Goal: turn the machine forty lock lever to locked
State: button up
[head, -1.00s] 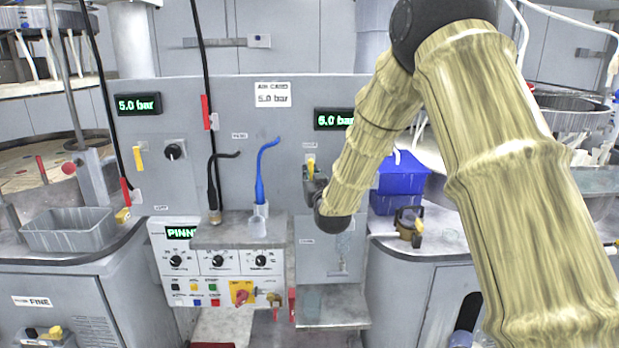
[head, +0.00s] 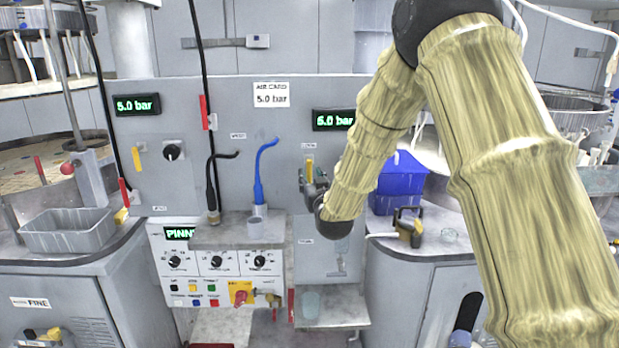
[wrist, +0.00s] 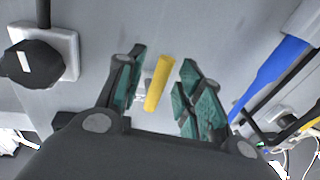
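A yellow lever (head: 309,168) stands about upright on the grey machine panel, below the 6.0 bar display. In the wrist view this lever (wrist: 158,83) lies between the two green-padded fingers of my gripper (wrist: 161,72), with a visible gap on each side. My gripper is open and holds nothing. In the head view my gripper (head: 313,187) is at the panel just below the lever, partly hidden by my arm. Labels near the lever are too small to read, so I cannot tell its machine number or lock state.
A black knob (wrist: 35,63) sits beside the lever in the wrist view. A blue hose (head: 261,172) stands left of it in the head view. Another yellow lever (head: 139,158) is on the left panel. A blue bin (head: 402,175) is right of my forearm.

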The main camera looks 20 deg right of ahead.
jog(key=s, duration=1)
jog(key=shift+a+f, duration=0.3)
jog(key=shift+a, duration=0.1)
